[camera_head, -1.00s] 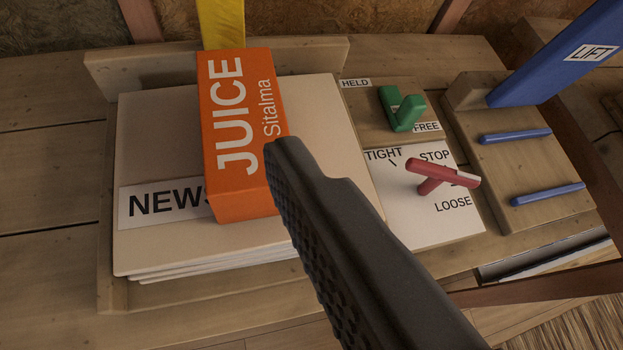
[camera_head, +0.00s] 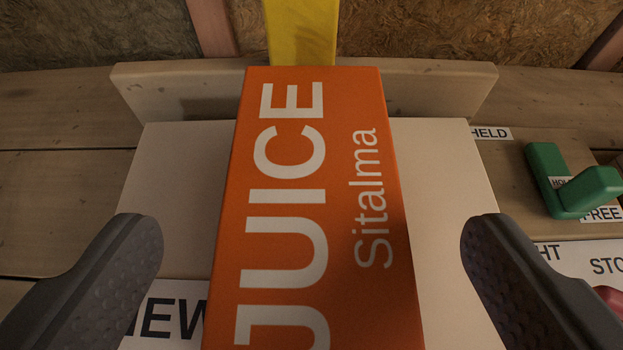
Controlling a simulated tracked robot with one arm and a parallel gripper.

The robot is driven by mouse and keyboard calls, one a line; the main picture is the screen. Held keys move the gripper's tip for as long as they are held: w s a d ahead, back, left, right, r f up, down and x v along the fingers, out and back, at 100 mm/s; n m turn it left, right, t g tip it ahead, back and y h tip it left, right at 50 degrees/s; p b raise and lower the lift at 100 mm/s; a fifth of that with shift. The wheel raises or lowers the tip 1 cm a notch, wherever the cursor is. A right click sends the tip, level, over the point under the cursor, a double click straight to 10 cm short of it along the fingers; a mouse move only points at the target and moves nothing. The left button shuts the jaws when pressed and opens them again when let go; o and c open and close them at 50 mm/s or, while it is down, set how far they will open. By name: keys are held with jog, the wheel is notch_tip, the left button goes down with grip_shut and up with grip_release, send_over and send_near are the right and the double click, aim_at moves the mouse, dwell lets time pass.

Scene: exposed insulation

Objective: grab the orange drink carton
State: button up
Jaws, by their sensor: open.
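The orange drink carton (camera_head: 335,210), marked JUICE Sitalma, fills the middle of the view. Its lower end runs out of the picture. My gripper (camera_head: 312,235) is open, with one dark finger on each side of the carton. A gap shows between each finger and the carton's sides, so neither appears to touch it. I cannot tell exactly how far the fingertips are above the stack.
A wooden board (camera_head: 180,90) stands behind the stack, with a yellow strip (camera_head: 302,35) behind the carton. On the right are a green handle (camera_head: 565,185) between HELD and FREE labels, and part of a red handle (camera_head: 609,299).

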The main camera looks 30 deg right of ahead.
aim_at(310, 204)
jog(key=shift+x, duration=2.7)
jog(key=c, duration=1)
